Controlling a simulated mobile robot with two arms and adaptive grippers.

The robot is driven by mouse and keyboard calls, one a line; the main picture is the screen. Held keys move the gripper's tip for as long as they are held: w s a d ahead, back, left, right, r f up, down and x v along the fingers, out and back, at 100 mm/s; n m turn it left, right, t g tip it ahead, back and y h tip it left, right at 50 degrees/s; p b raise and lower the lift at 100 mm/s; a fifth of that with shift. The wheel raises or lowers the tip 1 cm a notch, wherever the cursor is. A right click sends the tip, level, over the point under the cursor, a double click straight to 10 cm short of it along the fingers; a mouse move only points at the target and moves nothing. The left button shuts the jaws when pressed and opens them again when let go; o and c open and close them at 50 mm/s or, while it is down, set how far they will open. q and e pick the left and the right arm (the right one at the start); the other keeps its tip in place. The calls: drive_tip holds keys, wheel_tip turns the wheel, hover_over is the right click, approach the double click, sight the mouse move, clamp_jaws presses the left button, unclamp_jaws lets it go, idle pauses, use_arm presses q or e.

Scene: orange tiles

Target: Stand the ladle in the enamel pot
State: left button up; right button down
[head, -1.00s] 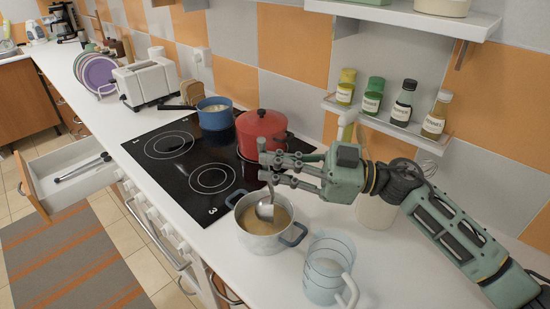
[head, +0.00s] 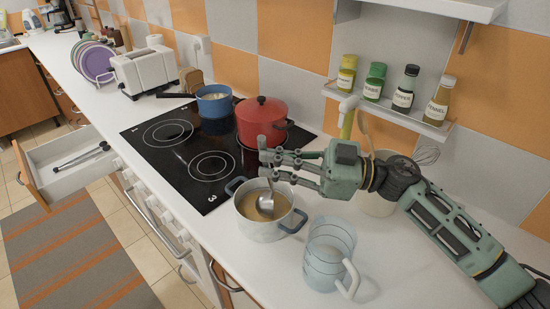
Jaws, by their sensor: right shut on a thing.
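The ladle (head: 265,202) is grey metal. Its bowl is down inside the opening of the enamel pot, over or touching the brown contents; I cannot tell which. The enamel pot (head: 262,229) is pale with two blue-grey handles and stands on the white counter, in front of the hob. My right gripper (head: 271,165) comes in from the right above the pot and is shut on the ladle's handle, which its fingers partly hide. My left gripper is not in view.
A clear measuring jug (head: 328,262) stands close to the pot's right. A red lidded pot (head: 262,123) and a blue pan (head: 214,108) are on the black hob (head: 165,150). Bottles (head: 404,88) stand on a wall shelf (head: 390,114) above my arm. An open drawer (head: 75,172) is at left.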

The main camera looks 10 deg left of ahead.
drive_tip(key=c, duration=1.7)
unclamp_jaws()
wheel_tip(320, 180, up, 10)
drive_tip(key=shift+r, duration=0.1)
